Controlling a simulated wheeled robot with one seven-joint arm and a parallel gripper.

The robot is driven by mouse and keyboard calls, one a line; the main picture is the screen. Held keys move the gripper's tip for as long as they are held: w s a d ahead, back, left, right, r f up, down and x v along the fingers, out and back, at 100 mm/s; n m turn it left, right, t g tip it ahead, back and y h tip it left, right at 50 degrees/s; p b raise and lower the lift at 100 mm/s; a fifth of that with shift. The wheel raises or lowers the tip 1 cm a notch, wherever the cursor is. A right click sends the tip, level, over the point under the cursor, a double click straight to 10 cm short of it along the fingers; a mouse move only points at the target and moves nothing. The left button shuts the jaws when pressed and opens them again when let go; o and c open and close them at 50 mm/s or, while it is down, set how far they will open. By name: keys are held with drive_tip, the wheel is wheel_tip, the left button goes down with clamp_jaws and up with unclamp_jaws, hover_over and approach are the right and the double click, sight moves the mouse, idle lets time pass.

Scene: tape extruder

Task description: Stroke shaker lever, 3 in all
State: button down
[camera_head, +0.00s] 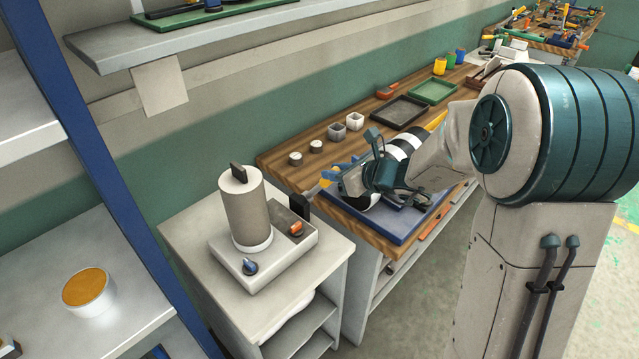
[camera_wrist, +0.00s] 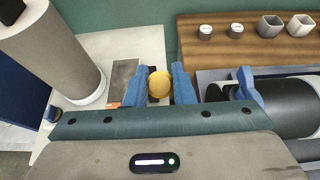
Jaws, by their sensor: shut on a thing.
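The shaker stands on a white cabinet at the lower left of the head view, with a grey cylinder (camera_head: 244,212) on a pale base (camera_head: 263,278). A dark block (camera_head: 299,206) rises at the base's right side, and the shaker lever sticks out there toward my gripper (camera_head: 326,180). The lever's round yellow knob (camera_wrist: 159,85) sits between the blue fingers of my gripper (camera_wrist: 160,76) in the wrist view. The fingers are shut on the knob, one on each side. Most of the lever's rod is hidden in the wrist view.
A blue knob (camera_head: 249,267) and an orange switch (camera_head: 296,229) are on the base. The wooden bench (camera_head: 283,160) beside the cabinet holds small cups, dark and green trays, and a blue tray (camera_head: 400,232) under my wrist. A shelf (camera_head: 120,52) overhangs at upper left.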

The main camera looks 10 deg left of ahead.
drive_tip(key=shift+s+d+f+b, duration=0.6)
drive_tip(key=shift+s+d+f, duration=0.15)
drive_tip(key=shift+d+f, duration=0.25)
wheel_tip(320, 180, down, 4)
drive_tip(key=s+d+b, duration=0.2)
drive_tip(key=b, duration=0.2)
drive_tip(key=shift+w+a+r+p, duration=0.5)
drive_tip(key=shift+r+p, duration=0.1)
drive_tip(key=shift+r, duration=0.25)
drive_tip(key=shift+w+a+r+p, duration=0.45)
drive_tip(key=shift+a+r+p, duration=0.1)
drive_tip(key=shift+r, duration=0.3)
drive_tip(key=shift+w+a+r+p, duration=0.5)
drive_tip(key=shift+r+p, duration=0.1)
drive_tip(key=shift+r, duration=0.25)
